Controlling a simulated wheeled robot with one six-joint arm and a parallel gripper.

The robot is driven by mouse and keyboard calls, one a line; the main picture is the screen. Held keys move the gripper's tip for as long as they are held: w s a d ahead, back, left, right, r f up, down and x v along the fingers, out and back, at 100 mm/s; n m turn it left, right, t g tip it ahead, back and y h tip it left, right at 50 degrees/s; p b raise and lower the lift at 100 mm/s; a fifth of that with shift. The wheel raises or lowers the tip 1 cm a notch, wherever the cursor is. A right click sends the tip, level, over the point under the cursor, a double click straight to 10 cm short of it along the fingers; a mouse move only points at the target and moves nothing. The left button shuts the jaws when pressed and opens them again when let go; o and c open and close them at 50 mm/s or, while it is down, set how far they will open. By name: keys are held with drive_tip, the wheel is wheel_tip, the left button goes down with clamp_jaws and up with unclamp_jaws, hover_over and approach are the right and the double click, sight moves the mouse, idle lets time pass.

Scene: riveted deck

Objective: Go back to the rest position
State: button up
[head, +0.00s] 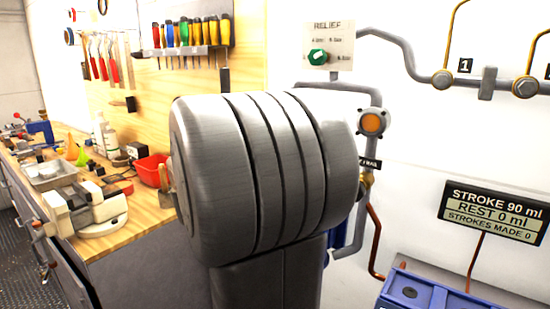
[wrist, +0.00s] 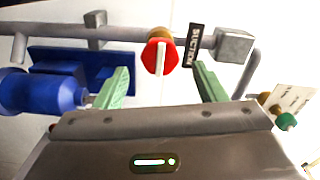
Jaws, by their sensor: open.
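My gripper (wrist: 162,80) shows in the wrist view with its two green fingers spread wide and nothing between them. A red valve knob (wrist: 161,55) with a pale bar across it sits on a grey pipe beyond the gap, apart from the fingers as far as I can tell. In the head view my own grey arm fills the middle and hides my gripper.
A blue pump body (wrist: 42,92) lies left of the fingers and a SUCTION label (wrist: 195,46) to the right. In the head view a cluttered workbench (head: 120,240) stands left, a stroke display (head: 494,214) and blue unit (head: 412,292) right. A green RELIEF knob (head: 318,57) is behind.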

drive_tip(key=x, duration=0.6)
drive_tip(key=shift+s+a, duration=0.1)
drive_tip(key=shift+s, duration=0.05)
